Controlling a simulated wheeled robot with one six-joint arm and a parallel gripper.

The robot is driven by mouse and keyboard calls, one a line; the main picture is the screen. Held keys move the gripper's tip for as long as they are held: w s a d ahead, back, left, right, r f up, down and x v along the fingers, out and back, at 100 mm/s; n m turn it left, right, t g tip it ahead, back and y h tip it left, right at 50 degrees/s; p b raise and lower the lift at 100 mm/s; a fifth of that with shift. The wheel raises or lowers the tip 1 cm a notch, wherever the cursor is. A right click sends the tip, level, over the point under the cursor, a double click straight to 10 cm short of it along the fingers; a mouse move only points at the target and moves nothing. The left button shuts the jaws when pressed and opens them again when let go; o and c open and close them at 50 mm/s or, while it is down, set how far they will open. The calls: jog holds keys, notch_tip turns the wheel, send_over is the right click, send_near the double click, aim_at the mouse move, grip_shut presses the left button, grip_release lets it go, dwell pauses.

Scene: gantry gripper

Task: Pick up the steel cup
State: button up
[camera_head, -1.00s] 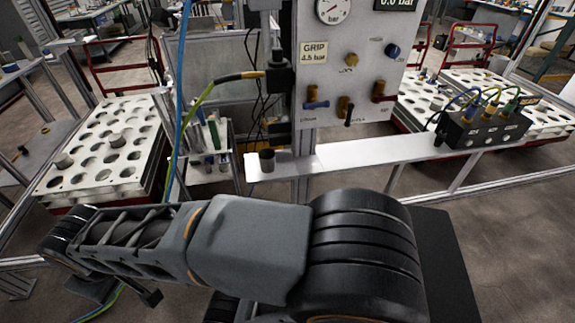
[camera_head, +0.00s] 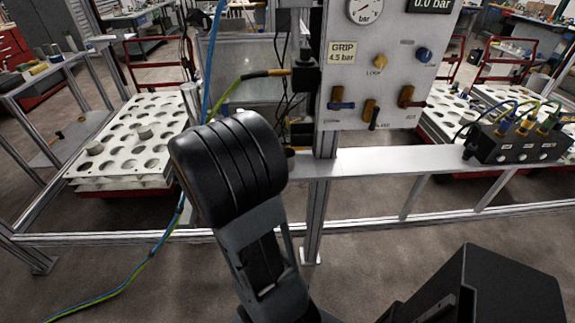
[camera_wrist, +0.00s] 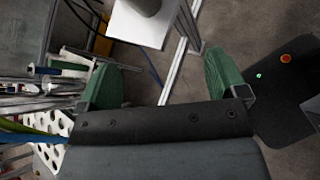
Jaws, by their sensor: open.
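In the wrist view, the steel cup (camera_wrist: 146,4) is a grey cylinder at the top edge, cut off by the frame. It stands on the end of a pale metal shelf (camera_wrist: 140,29). My gripper (camera_wrist: 163,80) is open and empty, its two green fingers wide apart below the cup in the picture. The cup lies beyond the fingertips and apart from them.
A gauge panel (camera_head: 385,75) on a post rises behind the shelf. A black box with cables (camera_head: 520,142) sits on the shelf's right part. A perforated white tray (camera_head: 125,145) stands at left.

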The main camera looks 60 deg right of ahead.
jog(key=d+f+n+h, duration=0.1)
jog(key=d+n+h, duration=0.15)
jog(key=d, duration=0.35)
send_near(292, 155)
jog(key=shift+s+d+f+g+y, duration=0.1)
jog(key=shift+d+f+g+y, duration=0.15)
jog(key=shift+d, duration=0.3)
jog(key=shift+x, duration=3.05)
jog(key=shift+r, duration=0.15)
jog(key=shift+c, duration=0.5)
jog(key=c, duration=0.9)
